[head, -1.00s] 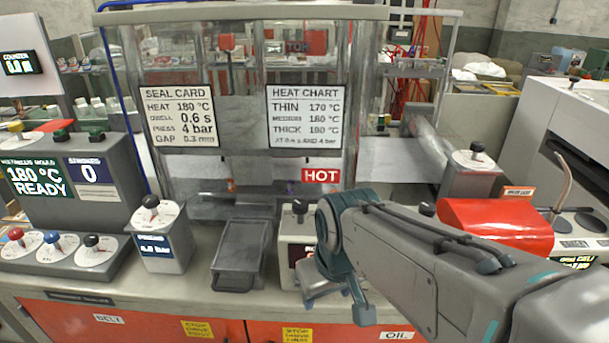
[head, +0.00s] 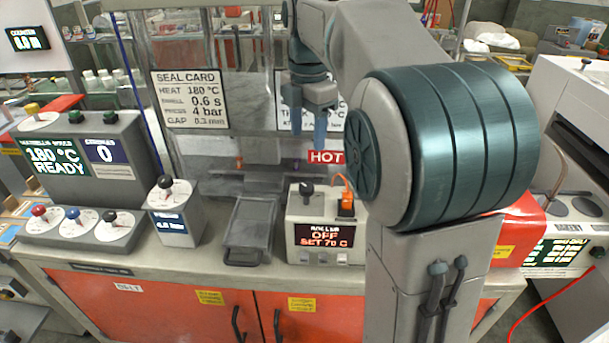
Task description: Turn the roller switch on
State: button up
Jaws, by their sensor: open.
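The roller control box (head: 326,255) stands on the bench in the head view, right of a grey tray. Its red-lit display (head: 324,235) reads OFF and SET 70 C; the top line is too small to read surely. A black knob (head: 307,190) stands on the left of its top, and an orange switch (head: 346,206) with an orange cord on the right. I cannot tell which is the roller switch. My gripper (head: 306,125) is open and empty, pointing down above and behind the box, in front of the heat chart, and touches neither control.
The grey tray (head: 250,228) lies left of the box, then a pressure dial box (head: 175,225). A clear guard with the seal card (head: 190,98) rises behind. My arm hides much of the right side, including most of a red cover (head: 522,215).

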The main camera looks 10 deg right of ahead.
aim_at(306, 186)
jog(key=shift+n, duration=0.3)
jog(key=f, duration=1.3)
jog(key=shift+w+f, duration=0.2)
jog(key=c, duration=1)
